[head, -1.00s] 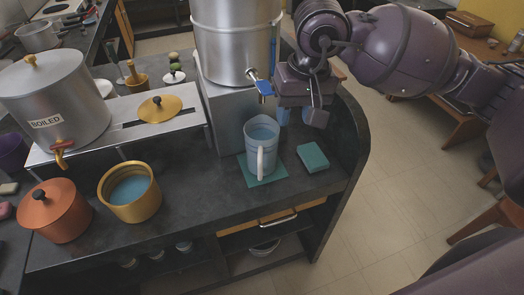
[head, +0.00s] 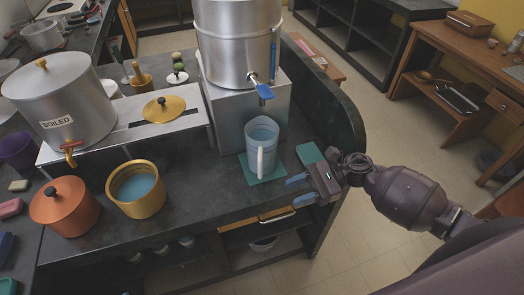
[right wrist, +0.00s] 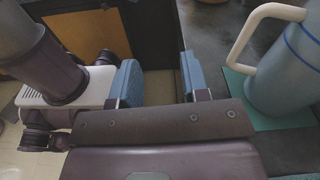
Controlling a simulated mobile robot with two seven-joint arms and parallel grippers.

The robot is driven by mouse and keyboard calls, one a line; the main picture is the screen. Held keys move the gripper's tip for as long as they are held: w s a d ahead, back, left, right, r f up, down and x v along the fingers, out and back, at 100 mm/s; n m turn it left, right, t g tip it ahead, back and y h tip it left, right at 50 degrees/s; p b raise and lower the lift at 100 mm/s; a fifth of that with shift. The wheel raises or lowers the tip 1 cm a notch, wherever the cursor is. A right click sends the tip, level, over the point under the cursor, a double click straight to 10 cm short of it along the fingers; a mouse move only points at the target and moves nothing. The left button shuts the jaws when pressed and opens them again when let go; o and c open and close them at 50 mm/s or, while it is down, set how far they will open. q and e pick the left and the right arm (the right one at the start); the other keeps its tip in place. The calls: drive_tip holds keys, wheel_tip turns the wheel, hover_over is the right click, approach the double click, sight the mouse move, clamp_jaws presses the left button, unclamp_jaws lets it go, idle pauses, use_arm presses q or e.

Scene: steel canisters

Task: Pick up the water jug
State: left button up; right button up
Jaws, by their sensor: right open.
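The water jug (head: 261,148) is a translucent blue-grey jug with a white handle. It stands upright on a teal mat (head: 270,178) on the dark counter, below the tap of a steel canister, with its handle toward me. In the right wrist view the jug (right wrist: 285,75) is at the right edge, its top cut off. My right gripper (head: 294,190) is open and empty, with blue finger pads, near the counter's front edge to the right of the jug and apart from it. Its pads also show in the right wrist view (right wrist: 158,82). My left gripper is not in view.
A teal block (head: 309,153) lies right of the mat, partly behind my gripper. A yellow pot (head: 137,190) and a copper pot (head: 65,206) stand left.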

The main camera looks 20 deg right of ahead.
sight(260, 177)
drive_tip(key=w+d+m+t, duration=0.1)
drive_tip(key=t, duration=0.1)
drive_tip(key=w+d+m+t, duration=0.1)
drive_tip(key=w+m, duration=0.1)
drive_tip(key=w+d+m+t, duration=0.1)
drive_tip(key=w+m+t, duration=0.1)
drive_tip(key=shift+w+d+f+t, duration=0.15)
drive_tip(key=shift+w+f+t, duration=0.05)
drive_tip(key=shift+w+t, duration=0.1)
drive_tip(key=shift+w+r+m+t, duration=0.1)
drive_tip(key=shift+w+m+t, duration=0.25)
drive_tip(key=shift+m+t, duration=0.05)
drive_tip(key=p+x, duration=0.1)
drive_tip(key=x, duration=0.3)
drive_tip(key=shift+w+a, duration=0.2)
drive_tip(key=shift+a, duration=0.2)
drive_tip(key=shift+f+p+x, duration=0.15)
drive_tip(key=shift+p+x, duration=0.15)
drive_tip(key=shift+x, duration=1.15)
drive_tip(key=shift+f+p+x, duration=0.2)
drive_tip(key=shift+p+x, duration=0.1)
drive_tip(key=shift+x, duration=1.15)
clamp_jaws()
drive_tip(key=shift+r, duration=0.1)
